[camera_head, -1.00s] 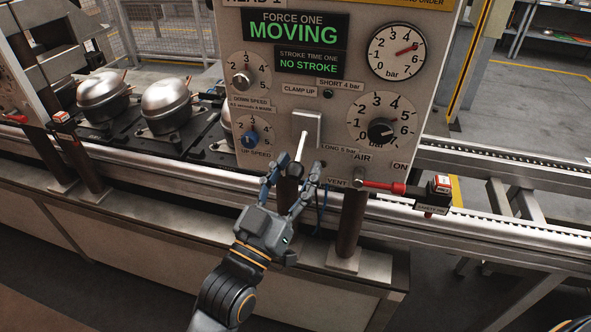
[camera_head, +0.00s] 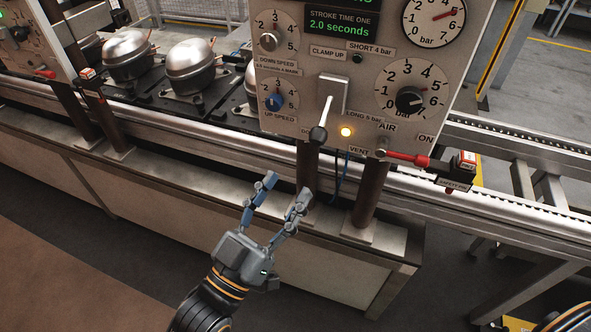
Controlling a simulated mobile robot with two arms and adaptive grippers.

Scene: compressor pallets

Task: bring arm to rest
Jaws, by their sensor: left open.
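My left gripper (camera_head: 283,197) is open and empty. It is in front of the workbench, below the control panel (camera_head: 330,80) and apart from it. The panel's lever (camera_head: 325,118) points down, with its dark knob clear of my fingers. A small yellow lamp is lit to the right of the lever (camera_head: 346,132). The stroke time display (camera_head: 340,24) reads 2.0 seconds. Part of another dark arm link shows at the lower right corner, but no right gripper is visible.
Domed metal compressors (camera_head: 197,66) stand on the conveyor behind the panel at left. A red-handled valve (camera_head: 405,158) sticks out at the panel's lower right. Brown posts (camera_head: 369,205) stand on the bench ledge (camera_head: 180,180). The floor (camera_head: 80,260) at lower left is clear.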

